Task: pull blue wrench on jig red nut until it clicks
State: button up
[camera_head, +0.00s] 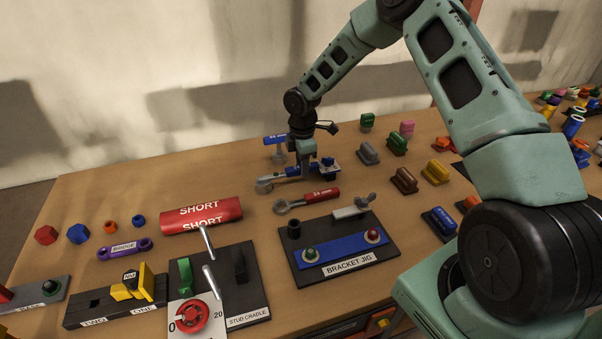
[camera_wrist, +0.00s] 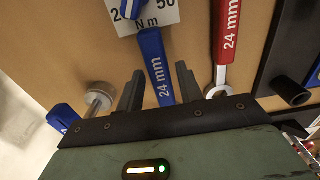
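The blue wrench (camera_head: 291,173) lies flat on the bench in the head view, its grey ring end to the left. Its handle, marked 24 mm, shows in the wrist view (camera_wrist: 153,58). My gripper (camera_head: 305,166) is down over it; in the wrist view my gripper (camera_wrist: 158,82) has its fingers apart on either side of the handle, with small gaps showing. The ring end is hidden there. The bracket jig (camera_head: 300,277) stands nearer, with a red nut (camera_head: 372,235) at right and a green nut (camera_head: 310,252) at left on a blue bar.
A red 24 mm wrench (camera_head: 318,196) lies between the blue wrench and the jig. Another blue-handled tool (camera_head: 275,140) stands behind. A white scale plate (camera_wrist: 143,14) is at the blue handle's far end. A red SHORT tube (camera_head: 200,215) lies left; a black stud cradle (camera_head: 246,307) stands left of the jig.

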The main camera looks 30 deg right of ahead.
grip_shut()
jog(key=shift+r, duration=0.3)
jog(key=shift+r+p, duration=0.35)
jog(key=shift+p, duration=0.15)
jog(key=shift+r, duration=0.2)
jog(key=shift+r+p, duration=2.15)
jog(key=shift+r, duration=0.6)
jog(key=shift+f, duration=0.1)
